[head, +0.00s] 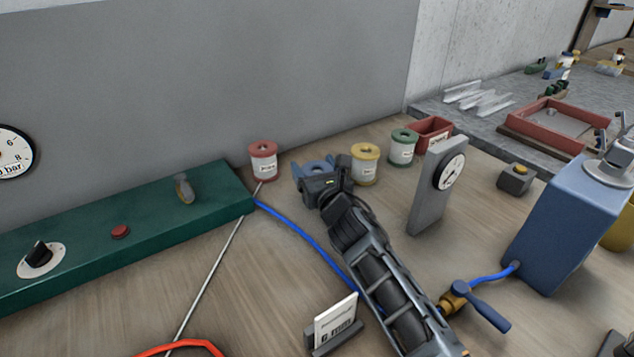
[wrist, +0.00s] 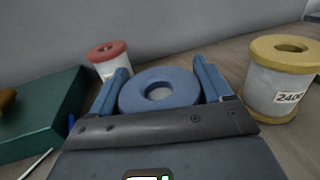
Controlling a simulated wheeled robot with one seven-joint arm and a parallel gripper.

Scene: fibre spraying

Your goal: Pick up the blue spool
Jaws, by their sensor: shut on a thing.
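The blue spool (wrist: 160,88) sits between the two fingers of my gripper (wrist: 163,82) in the wrist view. Its round blue top with a dark centre hole faces up, and its lower part is hidden by the gripper body. My gripper is shut on it, one finger on each side. In the head view my gripper (head: 316,170) is at the back of the table, between the red and yellow spools. Only a little of the blue spool shows there behind my wrist. I cannot tell whether it is clear of the table.
The red spool (head: 263,161) stands left, the yellow spool (head: 364,164) close on the right, then the green spool (head: 402,148). A grey gauge stand (head: 431,190) is right of my arm. A green panel (head: 130,235) lies left. A blue hose (head: 300,232) crosses the table.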

